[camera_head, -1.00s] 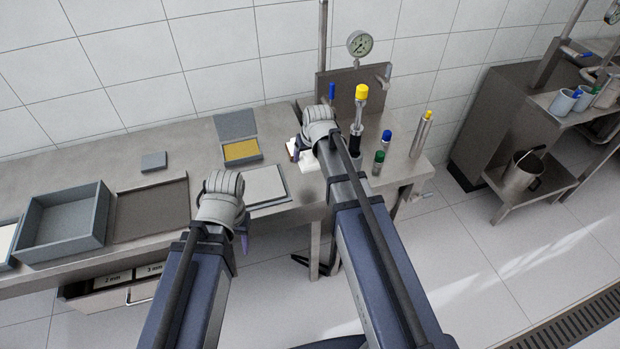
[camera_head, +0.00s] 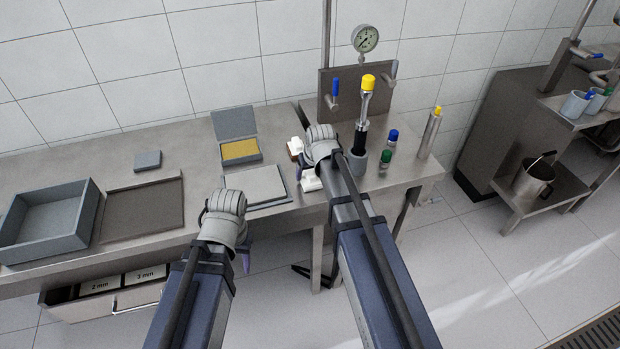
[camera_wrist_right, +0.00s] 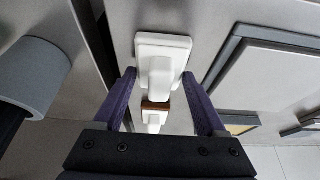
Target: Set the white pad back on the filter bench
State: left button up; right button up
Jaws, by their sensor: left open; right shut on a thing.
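The white pad (camera_head: 311,180) shows just below my right gripper (camera_head: 318,162) in the head view. In the right wrist view the white pad (camera_wrist_right: 175,47), with a raised block on it, sits between the two purple fingers (camera_wrist_right: 159,85), which are shut on its sides. The pad is near the front edge of the bench with the gauge (camera_head: 412,172); whether it touches the surface I cannot tell. My left gripper (camera_head: 243,258) is open and empty in front of the left bench; its fingers are mostly hidden by the wrist.
A brown-and-white piece (camera_head: 295,147) lies just beyond the pad. A grey-framed white board (camera_head: 255,186) lies to the left, with an open grey case (camera_head: 236,135) behind. A yellow-capped column (camera_head: 367,100) and small bottles (camera_head: 391,138) stand to the right.

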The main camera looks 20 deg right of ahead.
jog(key=shift+r, duration=0.1)
jog(key=shift+f, duration=0.25)
jog(key=o, duration=1.1)
jog(key=shift+r, duration=0.15)
